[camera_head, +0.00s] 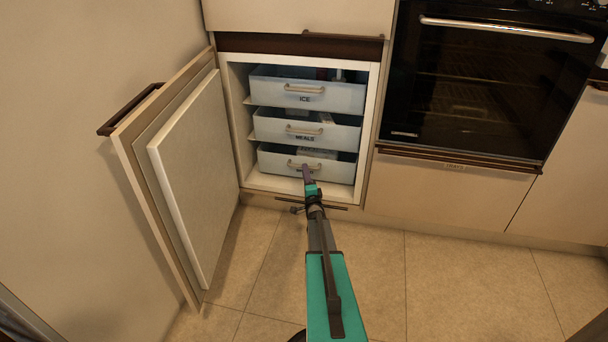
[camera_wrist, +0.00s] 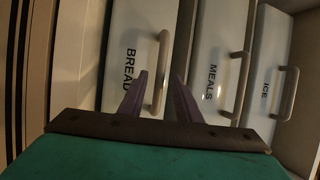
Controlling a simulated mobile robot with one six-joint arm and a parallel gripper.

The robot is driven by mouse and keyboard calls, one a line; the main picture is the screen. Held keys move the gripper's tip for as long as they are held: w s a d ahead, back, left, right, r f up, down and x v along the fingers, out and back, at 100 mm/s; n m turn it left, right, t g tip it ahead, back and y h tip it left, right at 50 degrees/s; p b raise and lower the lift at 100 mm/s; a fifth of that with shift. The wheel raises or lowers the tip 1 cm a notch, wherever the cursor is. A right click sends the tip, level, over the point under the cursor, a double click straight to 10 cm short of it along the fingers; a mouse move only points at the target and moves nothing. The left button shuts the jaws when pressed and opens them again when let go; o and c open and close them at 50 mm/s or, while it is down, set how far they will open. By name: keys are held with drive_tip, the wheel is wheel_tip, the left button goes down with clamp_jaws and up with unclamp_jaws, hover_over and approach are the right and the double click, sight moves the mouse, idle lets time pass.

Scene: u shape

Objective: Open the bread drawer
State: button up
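The bread drawer (camera_head: 272,161) is the lowest of the light-blue drawers in the open cabinet, and it sits inside the frame. Its label BREAD reads sideways in the wrist view (camera_wrist: 121,45); in the head view my gripper covers most of it. The pale bar handle (camera_wrist: 162,50) of this drawer shows between my fingertips in the wrist view. My gripper (camera_wrist: 160,76) is open, with one purple finger on each side of the handle. I cannot tell whether either finger touches it. In the head view my gripper (camera_head: 306,170) is at the drawer front.
The MEALS drawer (camera_head: 270,128) and ICE drawer (camera_head: 275,92) sit above, both in the cabinet. The cabinet door (camera_head: 190,170) stands swung open at the left. An oven (camera_head: 470,90) is at the right. The tiled floor (camera_head: 450,285) at the right front is clear.

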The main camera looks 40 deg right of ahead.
drive_tip(key=shift+x, duration=0.95)
drive_tip(key=shift+c, duration=0.5)
